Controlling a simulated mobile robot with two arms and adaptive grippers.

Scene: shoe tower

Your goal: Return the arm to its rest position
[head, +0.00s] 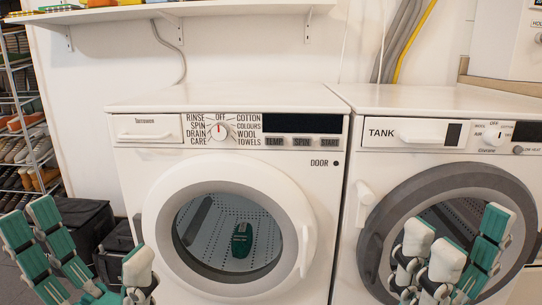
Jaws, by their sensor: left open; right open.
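My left gripper (84,230) is at the lower left, in front of and left of the left washing machine (150,170). Its teal-padded fingers are spread, with nothing between them. My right gripper (465,230) is at the lower right, in front of the right machine's round door (376,235). Its fingers are apart and hold nothing. Both arms are mostly out of the frame. A dark green item (242,240), which looks like a shoe, is inside the left machine's drum, apart from both grippers.
A shelf (200,12) with several items hangs on the wall above the machines. A rack of shoes (28,140) stands at the far left, with black boxes (80,222) beside it. Hoses (405,40) run down the wall at upper right. The machine tops look clear.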

